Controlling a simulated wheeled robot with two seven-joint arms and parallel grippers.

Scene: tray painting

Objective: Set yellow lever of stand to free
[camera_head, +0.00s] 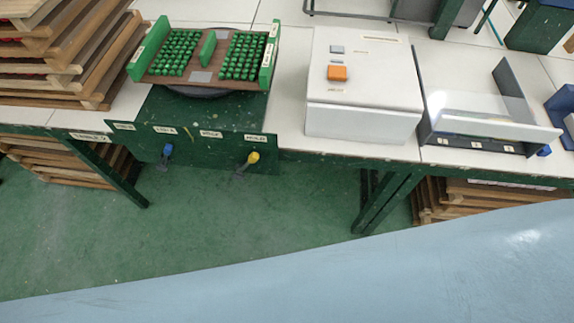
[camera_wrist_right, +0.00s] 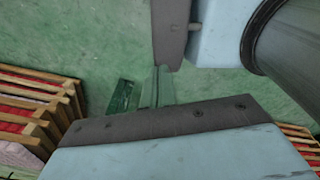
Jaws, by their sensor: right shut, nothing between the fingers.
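The stand is a dark green panel (camera_head: 195,150) at the front of the bench, below a round turntable. The yellow lever (camera_head: 253,158) is at its right; its yellow knob is up and right, and its dark stem runs down-left. The knob is just below the rightmost small white label (camera_head: 256,138). The label text is too small to read surely. A blue-knobbed lever (camera_head: 168,150) is at the panel's left. Neither gripper shows in the head view.
A brown tray (camera_head: 200,76) with green pieces rests on the turntable. A white box with an orange button (camera_head: 337,73) and a clear-covered unit (camera_head: 480,110) are to the right. Wooden racks (camera_head: 60,55) are stacked left. Green floor (camera_head: 200,220) before the stand is clear.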

